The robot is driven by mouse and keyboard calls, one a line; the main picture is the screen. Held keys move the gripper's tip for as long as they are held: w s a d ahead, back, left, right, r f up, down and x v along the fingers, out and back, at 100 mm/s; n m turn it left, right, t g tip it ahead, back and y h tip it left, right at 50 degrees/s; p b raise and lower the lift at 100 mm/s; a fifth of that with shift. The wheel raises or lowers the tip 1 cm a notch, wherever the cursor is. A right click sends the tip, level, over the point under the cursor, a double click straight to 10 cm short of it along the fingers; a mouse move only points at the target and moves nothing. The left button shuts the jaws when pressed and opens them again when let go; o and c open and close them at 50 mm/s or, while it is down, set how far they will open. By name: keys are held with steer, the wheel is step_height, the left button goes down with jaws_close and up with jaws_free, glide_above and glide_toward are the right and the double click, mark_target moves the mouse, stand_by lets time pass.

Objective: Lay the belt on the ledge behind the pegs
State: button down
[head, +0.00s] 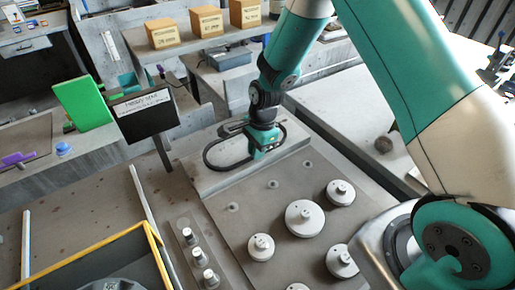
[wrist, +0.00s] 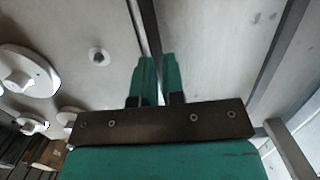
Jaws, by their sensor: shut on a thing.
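The belt (head: 207,163) is a thin black loop in the head view. My gripper (head: 262,154) is shut on the right part of the loop. The loop extends left over the pale ledge (head: 215,183) at the back of the plate; I cannot tell whether it touches the ledge. Small pegs (head: 272,184) stand on the plate in front of the ledge, clear of the belt. In the wrist view the fingers (wrist: 156,62) point up the picture, and a dark strip of belt (wrist: 147,25) runs up from between them.
The grey plate (head: 237,235) carries several round pulleys, including a large one (head: 304,218). A dark sign (head: 145,108) on a post stands left of the ledge. A yellow-edged bin (head: 105,246) is at front left. Cardboard boxes (head: 207,21) sit on a shelf behind.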

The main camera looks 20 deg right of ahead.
steer(key=shift+f, duration=0.35)
stand_by(0.4)
steer(key=c, duration=1.1)
jaws_free()
steer(key=shift+c, duration=0.2)
steer(key=shift+r, duration=0.15)
steer(key=shift+r+p, duration=2.75)
steer(key=shift+r, duration=0.8)
